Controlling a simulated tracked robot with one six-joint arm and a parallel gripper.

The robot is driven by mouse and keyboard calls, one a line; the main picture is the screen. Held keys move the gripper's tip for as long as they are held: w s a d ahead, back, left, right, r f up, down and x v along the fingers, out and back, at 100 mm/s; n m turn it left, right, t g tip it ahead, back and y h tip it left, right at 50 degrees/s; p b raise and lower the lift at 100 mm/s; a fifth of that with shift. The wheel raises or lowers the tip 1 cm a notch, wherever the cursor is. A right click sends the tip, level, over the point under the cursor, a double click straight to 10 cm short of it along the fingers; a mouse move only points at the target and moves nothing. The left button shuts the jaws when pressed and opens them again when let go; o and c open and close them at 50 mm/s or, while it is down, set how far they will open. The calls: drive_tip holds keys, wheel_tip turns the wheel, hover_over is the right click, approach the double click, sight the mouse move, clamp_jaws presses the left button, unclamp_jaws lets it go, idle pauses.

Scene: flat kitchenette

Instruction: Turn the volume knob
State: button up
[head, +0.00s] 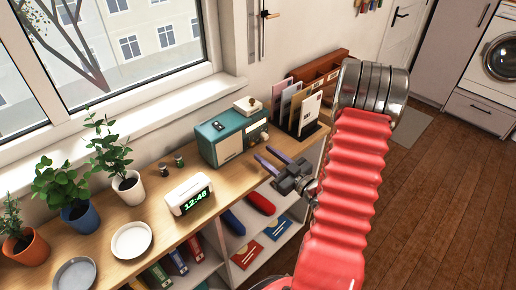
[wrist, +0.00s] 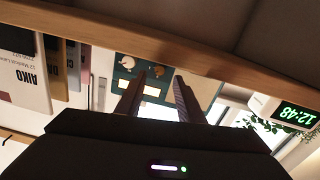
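A teal radio (head: 215,131) with a cream front panel stands on the wooden shelf top, below the window. In the wrist view, which is upside down, the radio (wrist: 143,88) shows a pale round knob (wrist: 127,62) and a darker one (wrist: 158,71) on its teal face. I cannot tell which is the volume knob. My gripper (head: 263,153) is in front of the radio, pointing toward it. Its two fingers (wrist: 158,80) are apart with nothing between them, and the knobs appear beyond the fingertips. No contact with the radio shows.
A white clock (head: 189,194) stands left of the radio, with potted plants (head: 128,188) and a white plate (head: 131,240) further left. A letter rack (head: 303,128) stands close on the right. The shelf edge runs close by my gripper.

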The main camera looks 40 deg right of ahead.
sight(254, 146)
drive_tip(key=shift+w+a, duration=0.15)
drive_tip(key=shift+w, duration=1.15)
drive_tip(key=shift+w+a, duration=0.15)
drive_tip(key=shift+w, duration=1.1)
drive_tip(key=shift+c, duration=0.6)
clamp_jaws()
